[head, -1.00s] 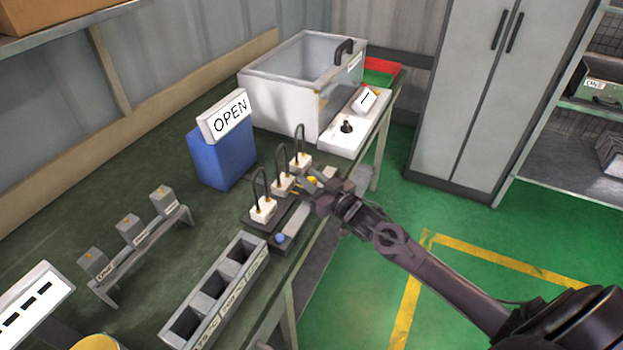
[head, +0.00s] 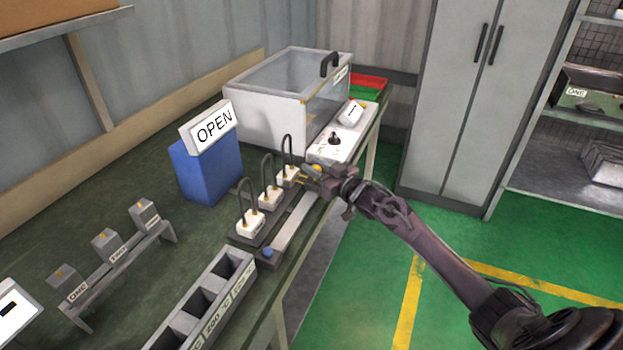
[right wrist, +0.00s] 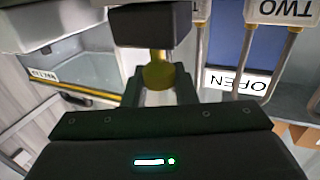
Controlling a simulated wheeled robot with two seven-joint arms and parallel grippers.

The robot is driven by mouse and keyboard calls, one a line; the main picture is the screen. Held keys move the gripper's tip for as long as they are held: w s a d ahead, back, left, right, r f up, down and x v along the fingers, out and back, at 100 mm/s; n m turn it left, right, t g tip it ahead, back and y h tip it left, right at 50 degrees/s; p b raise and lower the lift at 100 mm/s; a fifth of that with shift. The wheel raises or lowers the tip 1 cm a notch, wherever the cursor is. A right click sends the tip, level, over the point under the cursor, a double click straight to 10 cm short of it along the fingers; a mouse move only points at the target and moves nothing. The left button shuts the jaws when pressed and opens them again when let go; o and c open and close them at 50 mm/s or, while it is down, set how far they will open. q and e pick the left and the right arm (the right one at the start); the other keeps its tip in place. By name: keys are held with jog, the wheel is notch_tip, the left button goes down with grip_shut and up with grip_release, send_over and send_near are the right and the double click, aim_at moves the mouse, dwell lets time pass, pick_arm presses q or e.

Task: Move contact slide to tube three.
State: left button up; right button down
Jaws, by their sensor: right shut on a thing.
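The contact slide shows as a yellow knob (head: 316,168) at the far end of a pale rail (head: 295,222), beside the farthest white tube block (head: 287,177). The middle block (head: 270,197) and nearest block (head: 250,222) stand in the same row, each with a dark looped tube. My right gripper (head: 320,174) is shut on the knob. In the right wrist view the knob (right wrist: 158,75) sits between the fingers under a dark block (right wrist: 150,27). A tube label there reads TWO (right wrist: 284,10). The farthest block's label is not readable. My left gripper is not in view.
A blue knob (head: 267,253) is at the rail's near end. A grey slotted rack (head: 205,300) stands in front. A blue stand with an OPEN sign (head: 213,128) is behind the tubes. A glass-lidded white box (head: 262,104) and a control panel (head: 336,145) lie beyond.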

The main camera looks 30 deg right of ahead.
jog(key=shift+d+r, duration=0.15)
jog(key=shift+d, duration=0.05)
jog(key=c, duration=1.5)
grip_release()
jog(key=o, duration=0.3)
jog(key=shift+w, duration=0.15)
jog(key=shift+o, duration=0.2)
jog(key=v, duration=0.8)
